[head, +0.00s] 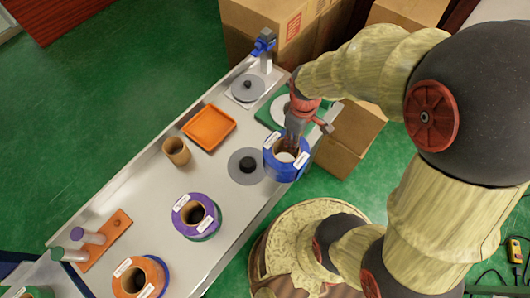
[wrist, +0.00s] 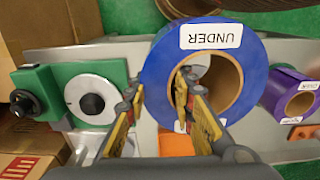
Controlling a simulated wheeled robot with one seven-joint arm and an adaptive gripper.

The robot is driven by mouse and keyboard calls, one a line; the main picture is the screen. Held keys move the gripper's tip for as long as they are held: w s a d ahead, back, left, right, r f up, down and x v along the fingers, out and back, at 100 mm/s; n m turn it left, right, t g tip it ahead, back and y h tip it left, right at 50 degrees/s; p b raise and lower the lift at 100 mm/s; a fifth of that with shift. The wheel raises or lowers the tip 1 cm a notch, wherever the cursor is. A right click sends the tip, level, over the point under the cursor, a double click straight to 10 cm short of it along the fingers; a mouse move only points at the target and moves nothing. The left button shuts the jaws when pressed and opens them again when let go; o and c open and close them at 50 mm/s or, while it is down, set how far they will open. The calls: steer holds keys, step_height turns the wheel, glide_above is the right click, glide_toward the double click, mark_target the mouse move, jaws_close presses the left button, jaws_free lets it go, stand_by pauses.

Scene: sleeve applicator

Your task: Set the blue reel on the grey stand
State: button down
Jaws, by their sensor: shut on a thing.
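The blue reel (head: 281,172) is a thick ring with white labels, at the right edge of the table in the head view. My gripper (head: 291,146) is shut on its wall. In the wrist view, one finger of my gripper (wrist: 158,86) is inside the core and the other is outside the blue reel (wrist: 160,62). Its height above the table is hard to tell. A flat grey disc with a black knob, apparently the grey stand (head: 236,160), lies bare just left of the reel. Another grey disc with a knob (head: 240,94) sits farther back by a blue-topped post.
A green base with a white disc (wrist: 72,93) stands by my gripper. An orange tray (head: 208,127), tan core (head: 177,153), purple reel (head: 184,206), orange reel (head: 127,284) and orange board (head: 108,240) occupy the table. Cardboard boxes (head: 260,30) stand behind.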

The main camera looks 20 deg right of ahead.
steer(key=shift+w+a, duration=0.15)
steer(key=shift+a, duration=0.15)
steer(key=shift+w+a+f+b, duration=0.65)
steer(key=shift+w+a+f, duration=0.75)
steer(key=shift+a+f, duration=0.6)
steer(key=shift+w+a+f+b, duration=0.65)
steer(key=shift+w+a+f, duration=0.8)
steer(key=shift+f, duration=0.8)
steer(key=shift+w+a+f+b, duration=0.65)
steer(key=shift+w+a+f, duration=0.65)
steer(key=shift+a+f, duration=0.75)
steer(key=shift+d+f, duration=0.15)
steer(key=c, duration=1.5)
jaws_free()
steer(key=shift+s+f, duration=0.1)
